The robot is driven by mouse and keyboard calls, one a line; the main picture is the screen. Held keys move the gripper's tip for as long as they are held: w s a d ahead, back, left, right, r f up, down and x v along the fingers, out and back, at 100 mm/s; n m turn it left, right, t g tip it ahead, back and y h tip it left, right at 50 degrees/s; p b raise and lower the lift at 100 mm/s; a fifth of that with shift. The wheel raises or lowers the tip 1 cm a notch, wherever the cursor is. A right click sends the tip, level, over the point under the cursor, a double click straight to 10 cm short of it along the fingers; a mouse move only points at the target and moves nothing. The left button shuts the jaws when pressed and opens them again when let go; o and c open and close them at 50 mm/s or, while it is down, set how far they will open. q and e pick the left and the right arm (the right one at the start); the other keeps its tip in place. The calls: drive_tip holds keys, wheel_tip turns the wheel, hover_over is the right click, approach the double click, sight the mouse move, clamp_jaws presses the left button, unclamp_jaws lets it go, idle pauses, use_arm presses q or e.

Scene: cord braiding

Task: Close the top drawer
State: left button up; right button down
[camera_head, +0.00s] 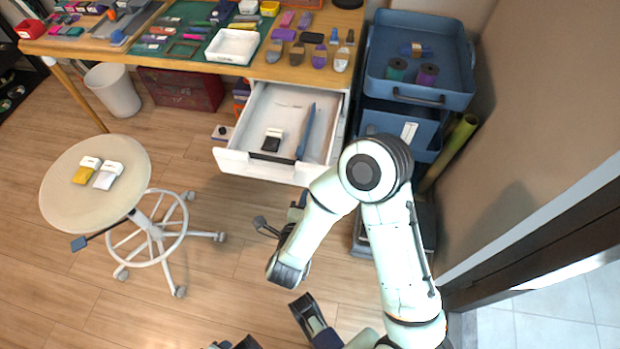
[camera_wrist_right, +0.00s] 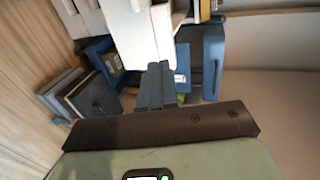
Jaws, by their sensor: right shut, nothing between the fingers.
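The top drawer (camera_head: 232,163) is a white drawer under the wooden desk and stands pulled well out. A black-and-white item (camera_head: 272,140) and a long blue item (camera_head: 306,131) lie inside it. My right gripper (camera_head: 262,225) is shut and empty, below and in front of the drawer front in the head view, apart from it. In the right wrist view its closed fingers (camera_wrist_right: 155,86) point toward a white drawer surface (camera_wrist_right: 140,38); the gap between them is hard to judge. My left gripper's fingers cannot be made out; only dark parts of mine show at the bottom edge.
A round stool (camera_head: 95,205) with two small packs stands left. A blue trolley (camera_head: 415,88) with spools stands right of the drawer, close to the wall. The desk top (camera_head: 300,72) holds many tools. Floor in front of the drawer is clear apart from my arm.

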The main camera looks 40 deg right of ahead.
sight(314, 171)
drive_tip(key=x, duration=0.6)
drive_tip(key=shift+w+r, duration=0.1)
drive_tip(key=shift+r, duration=0.25)
use_arm(q)
drive_tip(key=shift+w+a+f, duration=0.3)
drive_tip(key=shift+w+f, duration=0.05)
drive_tip(key=shift+w, duration=0.2)
use_arm(e)
drive_tip(key=shift+w+d, duration=0.4)
drive_tip(key=shift+d, duration=0.05)
